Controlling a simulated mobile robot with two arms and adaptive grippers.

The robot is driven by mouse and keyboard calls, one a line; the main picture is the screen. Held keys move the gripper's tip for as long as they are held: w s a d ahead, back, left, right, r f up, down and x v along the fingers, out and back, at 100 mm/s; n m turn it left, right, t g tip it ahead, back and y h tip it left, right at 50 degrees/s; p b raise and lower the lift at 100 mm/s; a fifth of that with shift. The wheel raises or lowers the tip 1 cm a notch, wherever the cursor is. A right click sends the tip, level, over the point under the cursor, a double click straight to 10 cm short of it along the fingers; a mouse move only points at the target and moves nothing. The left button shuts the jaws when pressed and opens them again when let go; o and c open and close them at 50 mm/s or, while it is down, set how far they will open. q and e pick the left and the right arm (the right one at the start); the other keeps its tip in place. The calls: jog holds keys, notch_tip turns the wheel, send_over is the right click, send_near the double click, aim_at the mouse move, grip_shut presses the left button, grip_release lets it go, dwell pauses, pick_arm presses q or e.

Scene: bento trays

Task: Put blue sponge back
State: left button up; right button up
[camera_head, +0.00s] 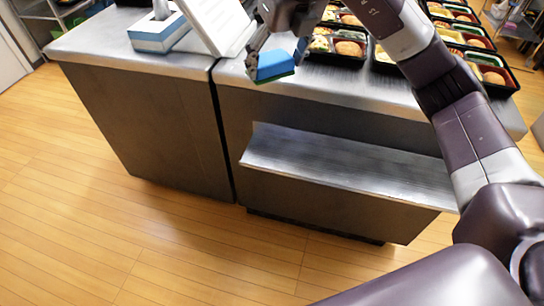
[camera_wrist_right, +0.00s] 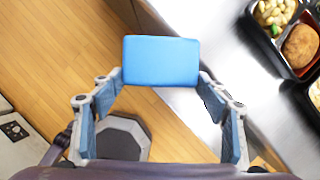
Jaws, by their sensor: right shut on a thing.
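The blue sponge (camera_head: 274,65) has a dark green underside and shows in the head view at the front edge of the metal counter (camera_head: 180,62). My right gripper (camera_head: 277,57) is shut on it from above. In the right wrist view the sponge (camera_wrist_right: 161,61) sits between the two fingertips of my right gripper (camera_wrist_right: 161,78), blue face towards the camera. It is held over the counter's edge, with floor showing on one side. My left gripper is not in view.
Bento trays (camera_head: 487,73) with food stand on the counter at the right and behind my right arm. A tissue box (camera_head: 158,32) and a white board (camera_head: 215,24) stand at the left. A lower metal shelf (camera_head: 340,168) juts out below the counter. The wooden floor in front is clear.

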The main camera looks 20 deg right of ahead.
jog(key=shift+d, duration=0.3)
notch_tip(320, 180, down, 22)
jog(key=shift+f+b, duration=0.15)
jog(key=shift+b, duration=1.05)
notch_tip(320, 180, down, 4)
jog(key=shift+f, duration=0.15)
jog(key=shift+w+f, duration=0.1)
jog(key=shift+f, duration=0.25)
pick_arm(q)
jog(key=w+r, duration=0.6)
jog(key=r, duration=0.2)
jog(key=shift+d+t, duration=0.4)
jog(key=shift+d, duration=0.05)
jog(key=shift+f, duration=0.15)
pick_arm(e)
jog(key=o, duration=1)
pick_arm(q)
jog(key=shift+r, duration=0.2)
